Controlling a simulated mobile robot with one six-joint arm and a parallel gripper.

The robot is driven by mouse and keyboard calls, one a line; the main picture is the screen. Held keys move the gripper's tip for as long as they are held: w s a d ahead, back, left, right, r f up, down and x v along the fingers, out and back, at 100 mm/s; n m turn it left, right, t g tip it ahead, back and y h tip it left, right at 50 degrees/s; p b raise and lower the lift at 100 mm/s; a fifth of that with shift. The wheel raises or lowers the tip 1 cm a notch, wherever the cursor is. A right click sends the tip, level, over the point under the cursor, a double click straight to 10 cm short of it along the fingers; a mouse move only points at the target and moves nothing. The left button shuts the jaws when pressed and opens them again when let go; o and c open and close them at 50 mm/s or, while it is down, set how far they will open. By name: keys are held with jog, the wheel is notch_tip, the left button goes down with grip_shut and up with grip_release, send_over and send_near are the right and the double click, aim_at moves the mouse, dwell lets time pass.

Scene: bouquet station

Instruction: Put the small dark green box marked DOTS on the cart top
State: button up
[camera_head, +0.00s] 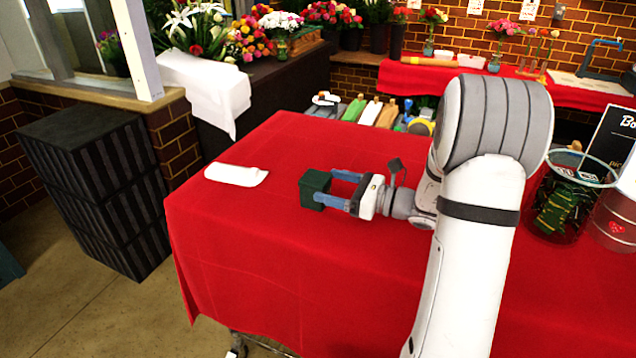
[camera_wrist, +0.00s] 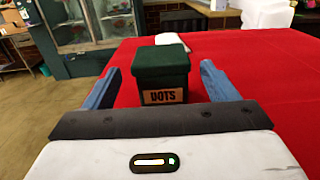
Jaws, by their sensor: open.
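The small dark green box (camera_head: 315,189) stands upright on the red cloth-covered top (camera_head: 235,265), left of my gripper in the head view. In the wrist view, the box (camera_wrist: 161,66) shows a tan label reading DOTS on its near side. My gripper (camera_head: 325,186) is open, with its blue fingers reaching to either side of the box. In the wrist view, my gripper (camera_wrist: 160,72) has a visible gap between each finger and the box. A caster under the red-covered top suggests that it is the cart top.
A rolled white cloth (camera_head: 236,175) lies left of the box. A glass jar (camera_head: 566,200) with dark green packets stands at the right, beside a pink-tinted container (camera_head: 612,220). Black crates (camera_head: 100,190) stand on the floor at left. The red top's front left is clear.

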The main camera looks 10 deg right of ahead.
jog(key=v, duration=0.6)
dwell(0.3)
